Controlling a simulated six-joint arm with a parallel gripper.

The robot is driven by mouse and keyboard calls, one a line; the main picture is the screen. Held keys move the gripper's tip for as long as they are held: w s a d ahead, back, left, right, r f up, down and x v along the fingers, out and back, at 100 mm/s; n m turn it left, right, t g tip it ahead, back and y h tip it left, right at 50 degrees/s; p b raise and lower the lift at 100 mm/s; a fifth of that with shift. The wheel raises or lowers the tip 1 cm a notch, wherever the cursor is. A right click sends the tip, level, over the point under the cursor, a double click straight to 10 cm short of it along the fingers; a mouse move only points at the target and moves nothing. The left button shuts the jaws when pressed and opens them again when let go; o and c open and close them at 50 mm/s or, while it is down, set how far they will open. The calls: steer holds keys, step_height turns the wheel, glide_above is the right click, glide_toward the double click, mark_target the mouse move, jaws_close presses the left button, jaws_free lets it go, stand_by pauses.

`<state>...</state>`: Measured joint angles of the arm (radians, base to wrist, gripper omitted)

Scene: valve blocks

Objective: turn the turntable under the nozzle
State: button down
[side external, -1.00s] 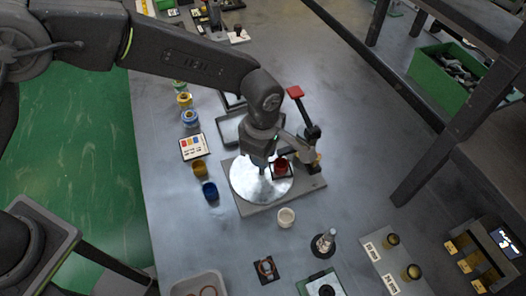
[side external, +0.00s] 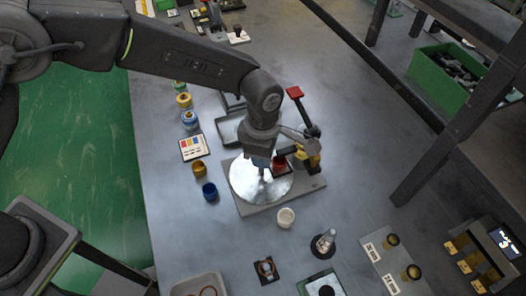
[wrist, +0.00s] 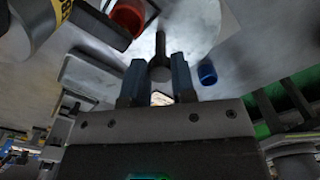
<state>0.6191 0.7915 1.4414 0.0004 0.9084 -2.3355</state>
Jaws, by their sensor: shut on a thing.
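The turntable (side external: 244,180) is a shiny silver disc on a flat grey base in the side view. A red cup (side external: 280,164) stands towards its right side; it also shows at the top of the wrist view (wrist: 128,16). The dispenser stand (side external: 313,133), with a red-ended lever (side external: 295,92) and yellow parts, rises at the disc's right. Its nozzle tip is not clear. My gripper (side external: 265,172) is low over the disc, left of the red cup. In the wrist view my gripper (wrist: 159,82) is shut on a dark round-ended peg (wrist: 160,60) between the fingers.
A blue cup (side external: 210,191) and an amber cup (side external: 199,169) stand left of the base, near a card with coloured squares (side external: 194,147). A white cup (side external: 286,217) stands just in front of the base.

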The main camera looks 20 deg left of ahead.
steer(key=c, duration=0.9)
jaws_free()
steer(key=shift+c, duration=0.2)
step_height(320, 180, up, 14)
steer(key=shift+a, duration=0.1)
steer(key=s+a+r+m+t, duration=0.1)
steer(key=s+a+r+m, duration=0.3)
steer(key=a, duration=0.5)
steer(key=s+a+r+m+t, duration=0.2)
steer(key=a+r+m, duration=0.35)
steer(key=a, duration=0.35)
steer(key=s+a+f+m+t, duration=0.2)
steer(key=s+a+m, duration=0.8)
steer(key=s, duration=0.3)
steer(key=shift+a+t, duration=0.3)
steer(key=shift+a, duration=0.2)
